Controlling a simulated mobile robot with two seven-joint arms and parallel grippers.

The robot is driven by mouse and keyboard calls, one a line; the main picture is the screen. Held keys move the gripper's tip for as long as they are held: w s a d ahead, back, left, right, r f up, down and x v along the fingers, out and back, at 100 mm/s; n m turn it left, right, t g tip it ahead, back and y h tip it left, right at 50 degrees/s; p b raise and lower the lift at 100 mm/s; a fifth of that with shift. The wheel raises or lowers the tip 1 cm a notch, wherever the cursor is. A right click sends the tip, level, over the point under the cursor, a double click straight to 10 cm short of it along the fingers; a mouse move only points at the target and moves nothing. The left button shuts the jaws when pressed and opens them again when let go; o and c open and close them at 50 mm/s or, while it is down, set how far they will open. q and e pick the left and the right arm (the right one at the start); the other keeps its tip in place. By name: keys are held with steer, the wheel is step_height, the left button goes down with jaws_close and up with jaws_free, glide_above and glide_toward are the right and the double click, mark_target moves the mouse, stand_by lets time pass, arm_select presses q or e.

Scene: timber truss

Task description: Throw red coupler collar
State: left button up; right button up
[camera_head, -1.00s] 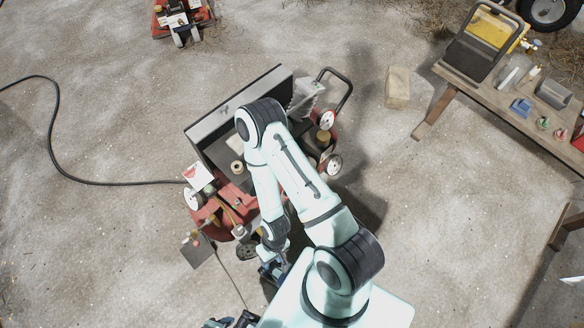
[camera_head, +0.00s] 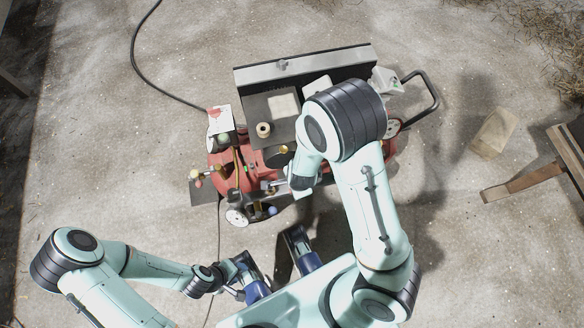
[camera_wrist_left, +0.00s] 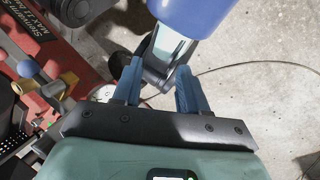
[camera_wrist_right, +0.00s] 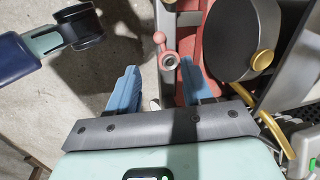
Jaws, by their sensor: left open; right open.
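In the right wrist view, a pinkish-red ring with a small ball on a stem, which looks like the red coupler collar (camera_wrist_right: 168,60), is ahead of my right gripper (camera_wrist_right: 150,85). The gripper is open, with the ring beyond and between its blue fingertips, apart from them. In the head view my right forearm hides this gripper and the collar cannot be made out. My left gripper (camera_head: 252,276) is open and empty in front of the red machine (camera_head: 222,160). The left wrist view also shows its spread fingers (camera_wrist_left: 158,82), with the machine's side at left.
A dark disc with a gold hub (camera_wrist_right: 245,45) is close to my right gripper. A black hose (camera_head: 137,62) runs over the floor. A wooden block (camera_head: 495,133) lies at right. Floor at left is open.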

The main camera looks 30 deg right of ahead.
steer(key=f+b, duration=0.1)
steer(key=f, duration=0.2)
steer(key=w+f+b, duration=0.1)
steer(key=f+b, duration=0.1)
steer(key=f, duration=0.2)
steer(key=w+f+b, duration=0.1)
steer(key=f+b, duration=0.1)
steer(key=f, duration=0.2)
steer(key=shift+d, duration=0.1)
steer(key=shift+w+f, duration=0.15)
steer(key=shift+f, duration=0.3)
arm_select(q)
steer(key=w+a+f+t+y, duration=0.1)
steer(key=w+a+f+t, duration=0.1)
steer(key=w+f, duration=0.4)
steer(key=shift+w+a+f+n, duration=0.25)
steer(key=shift+w+a+n, duration=0.05)
steer(key=shift+w+a, duration=0.4)
arm_select(e)
jaws_close()
